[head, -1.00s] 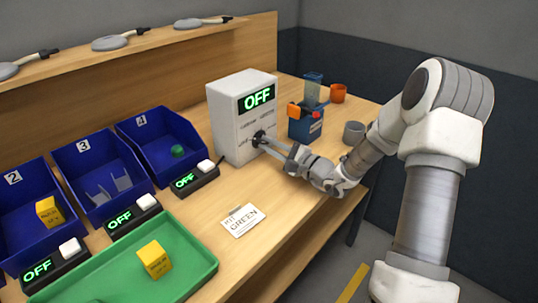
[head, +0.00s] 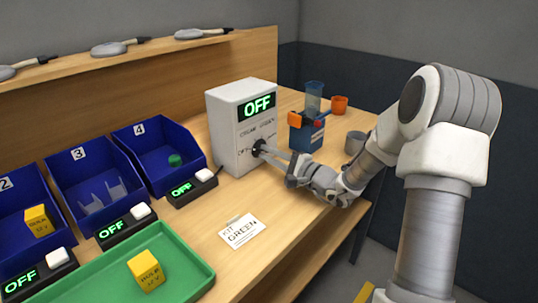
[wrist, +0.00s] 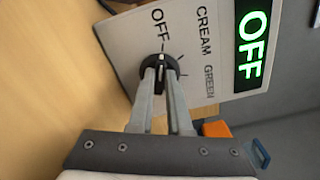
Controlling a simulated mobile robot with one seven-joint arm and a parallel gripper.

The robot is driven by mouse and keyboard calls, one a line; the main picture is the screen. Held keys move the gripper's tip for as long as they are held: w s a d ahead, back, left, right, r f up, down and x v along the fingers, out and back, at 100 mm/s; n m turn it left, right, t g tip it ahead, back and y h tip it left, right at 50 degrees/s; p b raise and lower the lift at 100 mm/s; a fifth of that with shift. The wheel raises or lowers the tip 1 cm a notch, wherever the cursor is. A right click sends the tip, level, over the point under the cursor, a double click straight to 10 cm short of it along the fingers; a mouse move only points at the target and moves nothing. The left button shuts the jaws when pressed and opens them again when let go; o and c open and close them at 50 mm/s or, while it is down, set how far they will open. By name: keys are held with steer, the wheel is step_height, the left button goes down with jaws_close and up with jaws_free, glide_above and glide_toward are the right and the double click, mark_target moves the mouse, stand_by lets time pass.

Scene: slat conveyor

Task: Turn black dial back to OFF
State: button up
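The black dial (wrist: 163,60) is on the front of a white box (head: 229,128). In the wrist view its white line points toward the OFF label (wrist: 159,26), with the CREAM and GREEN labels to the right. The box's lit display (head: 257,105) reads OFF in green. My gripper (head: 266,151) reaches the dial from the right in the head view. In the wrist view its two fingers (wrist: 162,76) lie on either side of the dial's ridge and appear closed on it. The fingers hide part of the dial.
A blue container (head: 307,133) with orange and red parts stands right of the box, near an orange cup (head: 339,104) and a grey cup (head: 354,143). Blue bins (head: 160,155), a green tray (head: 190,273) and a KIT GREEN card (head: 242,231) lie left and in front.

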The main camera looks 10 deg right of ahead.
steer(key=o, duration=0.5)
steer(key=shift+c, duration=0.2)
steer(key=shift+s+d, duration=0.1)
steer(key=shift+s, duration=0.05)
steer(key=p+v, duration=0.1)
steer(key=v, duration=1.6)
steer(key=shift+r, duration=0.1)
steer(key=s+a+r+n+g+h+p, duration=0.1)
steer(key=s+a+r+n+g+p, duration=0.25)
steer(key=s+a+n+g, duration=0.5)
steer(key=s+a+r+n+g+p, duration=0.25)
steer(key=s+a+r+g, duration=0.2)
steer(key=a, duration=0.65)
steer(key=s+d+r+n+t+h+p, duration=0.4)
steer(key=s+d+r+h, duration=0.4)
steer(key=r, duration=0.4)
steer(key=shift+d+h+p, duration=0.45)
steer(key=shift+h+p, duration=0.25)
steer(key=shift+h, duration=0.1)
